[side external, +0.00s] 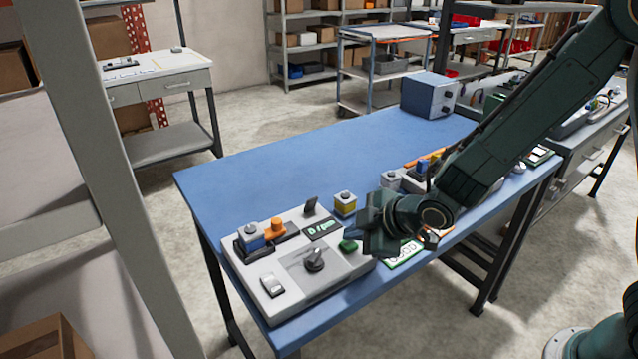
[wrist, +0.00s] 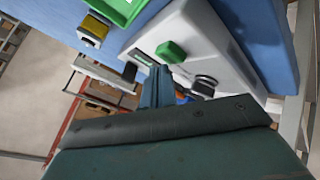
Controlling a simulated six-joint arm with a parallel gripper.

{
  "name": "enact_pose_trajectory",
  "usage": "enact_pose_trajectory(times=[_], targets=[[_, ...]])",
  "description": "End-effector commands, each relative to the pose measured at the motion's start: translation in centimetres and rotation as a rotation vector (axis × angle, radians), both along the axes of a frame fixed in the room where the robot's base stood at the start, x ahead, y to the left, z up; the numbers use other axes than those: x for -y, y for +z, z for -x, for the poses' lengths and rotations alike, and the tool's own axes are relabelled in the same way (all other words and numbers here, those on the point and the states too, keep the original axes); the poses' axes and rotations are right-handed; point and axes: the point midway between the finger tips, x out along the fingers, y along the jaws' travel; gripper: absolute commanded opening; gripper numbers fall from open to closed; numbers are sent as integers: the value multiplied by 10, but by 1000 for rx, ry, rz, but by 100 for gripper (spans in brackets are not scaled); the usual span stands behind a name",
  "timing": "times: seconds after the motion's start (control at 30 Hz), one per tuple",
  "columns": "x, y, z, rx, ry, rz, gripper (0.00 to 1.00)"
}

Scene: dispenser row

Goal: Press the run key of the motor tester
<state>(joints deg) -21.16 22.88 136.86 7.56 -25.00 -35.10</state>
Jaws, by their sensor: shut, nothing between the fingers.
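The motor tester (side external: 335,272) is a pale grey box on the front left of the blue table. It has a small display (side external: 321,229), a dark rotary knob (side external: 314,260), a light rocker switch (side external: 272,284) and a green key (side external: 348,245) near its right edge. In the wrist view the green key (wrist: 171,52) stands on the tester's pale top (wrist: 205,45). My gripper (side external: 352,236) is shut and empty, with its tip close to the green key. The wrist view shows the shut fingers (wrist: 157,80) just beside the key; I cannot tell whether they touch it.
A yellow-topped grey block (side external: 345,204) stands behind the tester; it also shows in the wrist view (wrist: 93,28). A green-and-white board (side external: 405,255) lies right of the tester, under my arm. A blue-grey box (side external: 428,95) stands at the back. The table's left rear is clear.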

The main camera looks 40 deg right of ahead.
Motion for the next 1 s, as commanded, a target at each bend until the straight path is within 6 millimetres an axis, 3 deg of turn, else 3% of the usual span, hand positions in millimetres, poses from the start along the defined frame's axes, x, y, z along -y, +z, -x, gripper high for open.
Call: enact_pose_trajectory(times=[1.0], targets=[[0, -9, 0, -1, -1, 1, 0]])
